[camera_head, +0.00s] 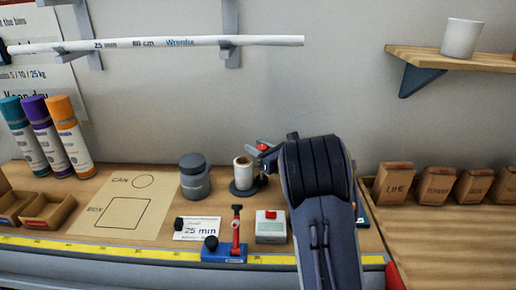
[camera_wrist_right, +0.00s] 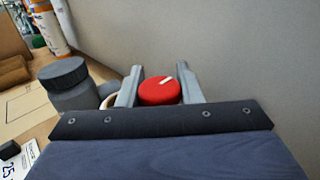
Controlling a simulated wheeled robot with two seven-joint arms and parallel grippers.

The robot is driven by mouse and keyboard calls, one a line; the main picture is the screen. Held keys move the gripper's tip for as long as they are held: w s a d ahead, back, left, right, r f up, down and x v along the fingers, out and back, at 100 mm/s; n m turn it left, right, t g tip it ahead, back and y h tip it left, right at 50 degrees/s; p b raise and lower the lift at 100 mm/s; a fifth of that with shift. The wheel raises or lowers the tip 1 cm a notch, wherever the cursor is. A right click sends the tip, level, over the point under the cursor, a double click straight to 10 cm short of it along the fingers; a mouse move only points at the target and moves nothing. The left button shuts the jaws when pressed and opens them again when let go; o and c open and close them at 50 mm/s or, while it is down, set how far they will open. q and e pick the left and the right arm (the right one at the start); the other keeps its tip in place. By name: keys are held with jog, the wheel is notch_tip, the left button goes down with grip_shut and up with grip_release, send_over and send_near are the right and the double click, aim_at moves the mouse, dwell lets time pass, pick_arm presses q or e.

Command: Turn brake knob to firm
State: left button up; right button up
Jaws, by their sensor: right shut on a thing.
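The brake knob (camera_head: 263,148) is red and sits at the top of the stand beside the spool. In the right wrist view the red knob (camera_wrist_right: 160,91) shows a white pointer mark on its top, tilted toward the upper right. My right gripper (camera_head: 262,149) reaches in from the front right; in its wrist view the two grey fingers (camera_wrist_right: 157,88) stand on either side of the knob, shut on it. The spool (camera_head: 243,172) of pale material stands on a dark base just left of the knob. Any firm marking is not readable. My left gripper is out of view.
A grey lidded jar (camera_head: 194,178) stands left of the spool. In front are a blue block with a red lever (camera_head: 236,235) and a small white device with a red button (camera_head: 270,227). Paper bags (camera_head: 394,183) stand at the right. A paper template (camera_head: 125,205) lies left.

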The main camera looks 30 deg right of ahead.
jog(key=shift+d+n+y+b, duration=0.1)
jog(key=shift+n+y+b, duration=0.4)
jog(key=shift+y+b, duration=0.1)
jog(key=shift+f+n+g+y+b, duration=0.1)
jog(key=shift+n+g+y+b, duration=0.45)
jog(key=shift+y, duration=0.45)
jog(key=shift+s+n+g+y, duration=0.1)
jog(key=shift+n+g+y, duration=0.15)
jog(key=shift+n+y, duration=0.35)
jog(key=shift+a+r+n+g+y+p, duration=0.15)
jog(key=shift+n+g+y+p, duration=0.1)
jog(key=shift+n+g+y, duration=0.25)
jog(key=shift+a+r+n+g+y+p, duration=0.1)
jog(key=shift+n+g+y+p, duration=0.15)
jog(key=shift+y, duration=0.35)
jog(key=n+g+y+p, duration=0.4)
jog(key=g, duration=0.1)
jog(key=n+g+y+p, duration=0.1)
jog(key=n+g+p, duration=0.1)
jog(key=g, duration=0.1)
jog(key=shift+s+a+y+p, duration=0.3)
jog(key=shift+s+a+y, duration=0.1)
jog(key=shift+s+f+n+g+y+p, duration=0.15)
jog(key=shift+n+g+y+p, duration=0.1)
jog(key=shift+n+g+p, duration=0.5)
jog(key=shift+s+n+g+y+p, duration=0.1)
jog(key=shift+n+g+y+p, duration=0.25)
jog(key=shift+g, duration=0.65)
jog(key=shift+a, duration=0.1)
